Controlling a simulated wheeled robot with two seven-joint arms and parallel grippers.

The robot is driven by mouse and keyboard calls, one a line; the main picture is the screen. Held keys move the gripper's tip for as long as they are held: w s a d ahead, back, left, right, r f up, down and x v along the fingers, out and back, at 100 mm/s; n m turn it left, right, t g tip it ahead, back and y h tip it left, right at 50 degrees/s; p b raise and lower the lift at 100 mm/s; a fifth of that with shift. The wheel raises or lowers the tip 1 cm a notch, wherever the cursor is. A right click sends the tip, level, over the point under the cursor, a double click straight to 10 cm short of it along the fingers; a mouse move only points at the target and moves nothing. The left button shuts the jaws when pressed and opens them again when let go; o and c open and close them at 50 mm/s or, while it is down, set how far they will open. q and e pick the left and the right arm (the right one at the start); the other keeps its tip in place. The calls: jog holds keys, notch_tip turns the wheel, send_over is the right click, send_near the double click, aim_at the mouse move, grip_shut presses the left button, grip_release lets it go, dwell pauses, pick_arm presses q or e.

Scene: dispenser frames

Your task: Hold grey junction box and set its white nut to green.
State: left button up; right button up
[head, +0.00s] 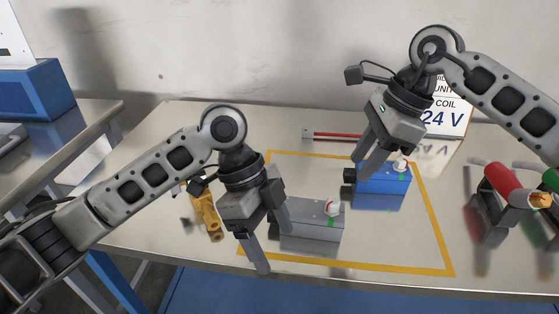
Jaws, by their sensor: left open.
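The grey junction box (305,232) sits on the table inside the yellow outline. A white nut (333,208) with a small red mark beside it is at its top right, and a green mark (331,221) shows on the front below. The nut's exact setting is too small to tell. My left gripper (275,250) is open at the box's left end, its fingers pointing down; whether it touches the box is unclear. My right gripper (367,168) is above and behind the grey box, by the blue box; its finger gap cannot be made out.
A blue box (383,180) with a similar white nut stands behind right, close to my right gripper. A yellow object (207,216) lies left of my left gripper. A red rod (345,135) lies at the back. A red cylinder (502,183) on a stand is at the right.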

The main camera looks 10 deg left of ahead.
aim_at(304, 207)
pick_arm(q)
jog(key=w+r+n+t, duration=0.2)
jog(key=w+r+t, duration=0.1)
jog(key=w+r, duration=0.65)
jog(key=x, duration=0.5)
jog(key=w+x, duration=0.1)
jog(key=x, duration=0.5)
jog(key=a+x, duration=0.1)
jog(key=x, duration=0.5)
jog(key=shift+w+f, duration=0.25)
jog(key=shift+f, duration=0.2)
jog(key=c, duration=1.2)
